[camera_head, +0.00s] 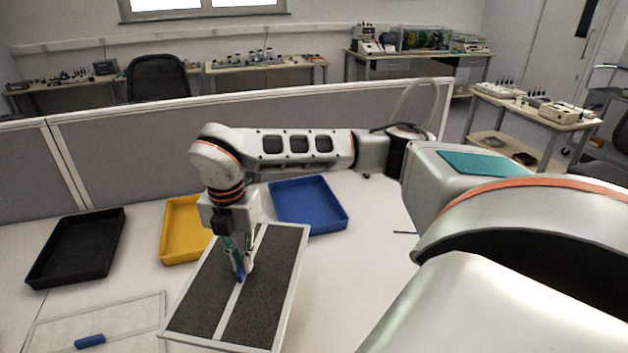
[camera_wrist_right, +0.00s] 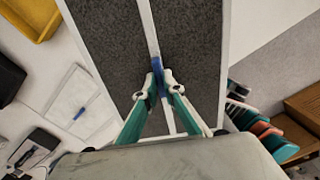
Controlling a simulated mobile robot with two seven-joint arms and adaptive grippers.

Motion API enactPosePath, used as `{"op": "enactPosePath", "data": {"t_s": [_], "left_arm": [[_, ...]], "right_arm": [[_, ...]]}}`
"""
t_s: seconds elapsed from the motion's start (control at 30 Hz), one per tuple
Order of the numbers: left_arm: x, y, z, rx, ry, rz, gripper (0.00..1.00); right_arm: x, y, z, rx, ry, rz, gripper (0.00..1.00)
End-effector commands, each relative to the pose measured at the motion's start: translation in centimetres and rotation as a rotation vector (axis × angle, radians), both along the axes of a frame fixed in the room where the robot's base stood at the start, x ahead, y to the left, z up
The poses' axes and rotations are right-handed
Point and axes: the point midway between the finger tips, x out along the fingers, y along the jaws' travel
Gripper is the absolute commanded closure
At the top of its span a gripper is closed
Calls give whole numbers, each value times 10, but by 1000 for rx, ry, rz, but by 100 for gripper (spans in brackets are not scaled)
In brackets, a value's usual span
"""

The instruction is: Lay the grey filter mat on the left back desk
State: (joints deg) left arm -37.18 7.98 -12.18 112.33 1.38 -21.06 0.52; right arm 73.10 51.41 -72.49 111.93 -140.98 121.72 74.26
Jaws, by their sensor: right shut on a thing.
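The grey filter mat (camera_head: 263,305) is a dark grey panel in a pale frame, with a pale bar down its middle. It also fills the middle of the right wrist view (camera_wrist_right: 193,45). My right gripper (camera_head: 241,274) is shut on the blue grip (camera_wrist_right: 157,68) on that bar. The mat appears raised above the white desktop, overlapping the yellow tray in the head view. Desks stand along the back wall behind the partition, one at far left (camera_head: 62,89) and one to its right (camera_head: 268,66); both carry small items. My left gripper is not in view.
A black tray (camera_head: 68,277), a yellow tray (camera_head: 168,250) and a blue tray (camera_head: 342,219) lie on the white desktop. A pale framed panel (camera_head: 125,320) with a blue grip lies at lower left. A grey partition (camera_head: 110,165) and a black chair (camera_head: 158,77) stand before the back desks.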

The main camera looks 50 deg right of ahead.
Motion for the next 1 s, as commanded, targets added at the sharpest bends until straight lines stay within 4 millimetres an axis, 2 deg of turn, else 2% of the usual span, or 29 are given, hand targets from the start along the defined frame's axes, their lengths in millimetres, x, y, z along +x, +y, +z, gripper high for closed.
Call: {"op": "enactPosePath", "data": {"t_s": [0.1,0.23,0.4,0.53,0.67,1.0], "left_arm": [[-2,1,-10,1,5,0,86],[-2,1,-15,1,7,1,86],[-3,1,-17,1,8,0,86],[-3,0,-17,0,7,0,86],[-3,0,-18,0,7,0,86],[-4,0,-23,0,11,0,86]], "right_arm": [[8,-9,14,4,-1,189,100],[12,-14,26,12,2,348,100],[13,-16,35,18,3,448,100],[13,-17,33,19,4,464,100],[12,-17,13,19,8,463,100],[12,-16,-71,20,10,461,100]]}}
